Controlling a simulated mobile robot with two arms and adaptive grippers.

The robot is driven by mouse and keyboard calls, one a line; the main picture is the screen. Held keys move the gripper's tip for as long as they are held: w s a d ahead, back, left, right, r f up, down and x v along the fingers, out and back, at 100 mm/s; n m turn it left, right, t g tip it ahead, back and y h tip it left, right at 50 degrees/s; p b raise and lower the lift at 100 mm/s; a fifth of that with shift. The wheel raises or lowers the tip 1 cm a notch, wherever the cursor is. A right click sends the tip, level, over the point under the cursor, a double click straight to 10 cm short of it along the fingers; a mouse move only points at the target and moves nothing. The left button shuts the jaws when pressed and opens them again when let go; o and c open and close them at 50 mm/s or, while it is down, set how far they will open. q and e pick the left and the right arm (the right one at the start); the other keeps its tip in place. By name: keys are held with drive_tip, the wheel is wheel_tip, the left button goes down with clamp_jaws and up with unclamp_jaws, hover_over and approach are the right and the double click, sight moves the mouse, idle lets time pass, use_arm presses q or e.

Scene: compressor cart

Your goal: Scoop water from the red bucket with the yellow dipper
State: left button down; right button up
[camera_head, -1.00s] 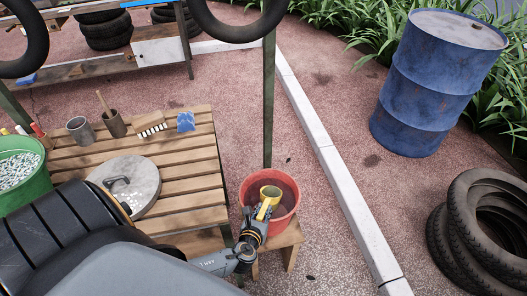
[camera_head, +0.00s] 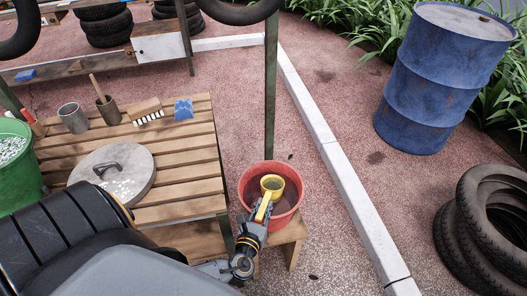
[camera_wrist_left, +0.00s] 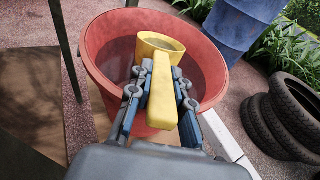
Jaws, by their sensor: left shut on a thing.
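The red bucket (camera_head: 287,207) stands on a small wooden stool beside the slatted table, with dark water in it. The yellow dipper (camera_head: 272,184) has its cup inside the bucket's rim, over or at the water; I cannot tell how deep. My left gripper (camera_head: 257,218) is shut on the dipper's handle at the bucket's near edge. In the left wrist view the gripper (camera_wrist_left: 160,100) has its fingers on both sides of the yellow handle, and the dipper cup (camera_wrist_left: 158,45) lies at the far end, inside the bucket (camera_wrist_left: 95,65). My right gripper is not in view.
The slatted table (camera_head: 185,185) on the left carries a round metal lid (camera_head: 125,185), mugs, a brush and a blue sponge (camera_head: 183,109). A green bucket (camera_head: 22,180) is at far left. A metal post (camera_head: 271,90) rises just behind the red bucket. A blue drum (camera_head: 435,80) and tyres (camera_head: 490,215) stand right.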

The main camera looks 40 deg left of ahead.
use_arm(q)
drive_tip(key=shift+s+d+f, duration=0.15)
drive_tip(key=shift+s+f, duration=0.35)
drive_tip(key=shift+f, duration=0.3)
drive_tip(key=shift+r+b, duration=0.15)
drive_tip(key=shift+b, duration=0.25)
drive_tip(key=shift+r+t, duration=0.5)
drive_tip(key=shift+r, duration=0.45)
drive_tip(key=shift+r+t+y, duration=0.4)
drive_tip(key=shift+r+t, duration=0.1)
drive_tip(key=shift+r, duration=1)
drive_tip(key=shift+r+p, duration=1.8)
drive_tip(key=shift+r, duration=0.75)
drive_tip(key=shift+r+t+p, duration=0.3)
drive_tip(key=shift+r+p, duration=0.45)
drive_tip(key=shift+r, duration=0.45)
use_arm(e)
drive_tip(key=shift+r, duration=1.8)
